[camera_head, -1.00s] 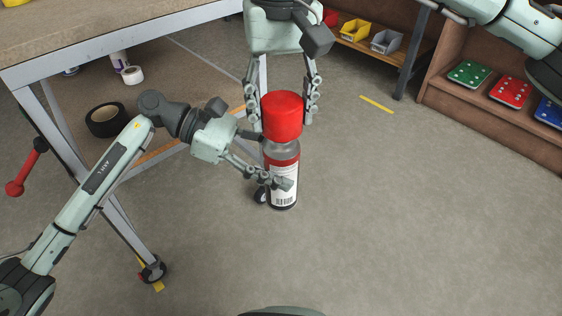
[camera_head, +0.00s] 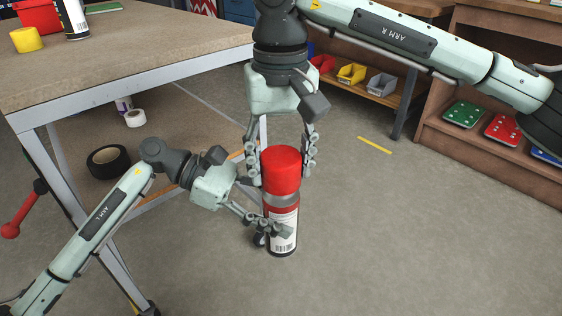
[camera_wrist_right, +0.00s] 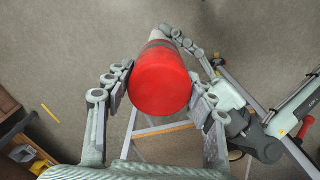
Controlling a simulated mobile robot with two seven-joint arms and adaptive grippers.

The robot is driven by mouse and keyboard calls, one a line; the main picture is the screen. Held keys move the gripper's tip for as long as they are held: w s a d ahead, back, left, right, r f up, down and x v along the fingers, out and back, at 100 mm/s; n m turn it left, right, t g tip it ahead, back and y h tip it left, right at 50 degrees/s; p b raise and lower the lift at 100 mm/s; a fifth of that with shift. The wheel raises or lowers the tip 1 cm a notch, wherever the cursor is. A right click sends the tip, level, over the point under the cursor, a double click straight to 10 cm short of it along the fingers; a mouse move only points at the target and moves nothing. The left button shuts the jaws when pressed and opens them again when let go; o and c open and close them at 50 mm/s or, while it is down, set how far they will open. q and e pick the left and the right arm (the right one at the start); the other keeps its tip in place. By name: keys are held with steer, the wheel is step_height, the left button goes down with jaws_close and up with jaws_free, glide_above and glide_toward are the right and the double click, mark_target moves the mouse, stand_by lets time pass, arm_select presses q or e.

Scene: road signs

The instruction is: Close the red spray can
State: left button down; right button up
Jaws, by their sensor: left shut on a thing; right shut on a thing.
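The red spray can (camera_head: 282,230) stands upright in the air, with a white label and a silver band near its top. My left gripper (camera_head: 270,234) is shut on its lower body from the left. A red cap (camera_head: 281,168) is directly above the silver band, in line with the can. My right gripper (camera_head: 281,174) comes from above and is shut on the cap, one finger on each side. The right wrist view shows the cap (camera_wrist_right: 160,85) between the fingers, hiding most of the can. I cannot tell whether the cap is fully seated.
A workbench (camera_head: 130,65) stands at the left, with a black tape roll (camera_head: 107,161) and white roll (camera_head: 136,118) on its lower shelf. A wooden shelf (camera_head: 490,158) with colored plates is at the right. The floor (camera_head: 400,240) at lower right is clear.

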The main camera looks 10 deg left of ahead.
steer(key=shift+f, duration=0.65)
steer(key=shift+f, duration=0.65)
steer(key=o, duration=0.8)
step_height(320, 180, up, 12)
steer(key=shift+f, duration=0.1)
stand_by(0.7)
